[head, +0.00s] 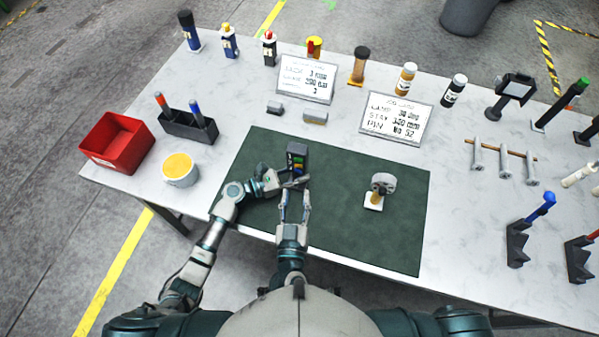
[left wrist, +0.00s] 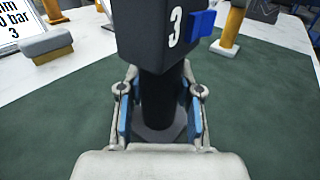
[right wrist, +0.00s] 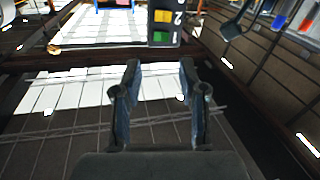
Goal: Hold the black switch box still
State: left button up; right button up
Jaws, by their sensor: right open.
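The black switch box (head: 298,152) stands upright on the green mat, with green, yellow and blue parts on its face. My left gripper (head: 283,181) is at its lower part; in the left wrist view its fingers (left wrist: 160,115) are shut on the dark post below the head of the box (left wrist: 150,30), one on each side. That head bears a white 3 and a blue part. My right gripper (head: 293,207) is open and empty, in front of the box and apart from it. The right wrist view shows the box (right wrist: 165,22) beyond its fingers (right wrist: 160,85), with the numbers 2 and 1.
The green mat (head: 340,225) lies at the table's front edge. A red bin (head: 115,143), a black holder (head: 188,126) and a yellow-topped tub (head: 180,170) are left. Two sign boards (head: 306,79) (head: 396,118) stand behind.

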pick_arm(q)
jog(key=shift+a, duration=0.15)
grip_shut()
jog(key=shift+a, duration=0.1)
pick_arm(e)
jog(key=shift+a, duration=0.25)
jog(key=c, duration=0.4)
jog(key=shift+w+d+r, duration=0.1)
jog(key=shift+w+d, duration=0.15)
jog(key=shift+d, duration=0.05)
grip_shut()
jog(key=w+d+r+n+t+y, duration=0.25)
jog(key=d+r+n+y, duration=0.35)
jog(key=n+y, duration=0.55)
pick_arm(q)
jog(key=shift+d, duration=0.25)
pick_arm(e)
jog(key=s+d+f+n+g+y, duration=0.1)
jog(key=d+f+n+g+y, duration=0.1)
jog(key=n+g, duration=0.3)
jog(key=s+d+f+n+g+y, duration=0.2)
jog(key=f+n+g, duration=0.2)
jog(key=n, duration=0.8)
jog(key=shift+s+d+g, duration=0.2)
jog(key=shift+g, duration=0.35)
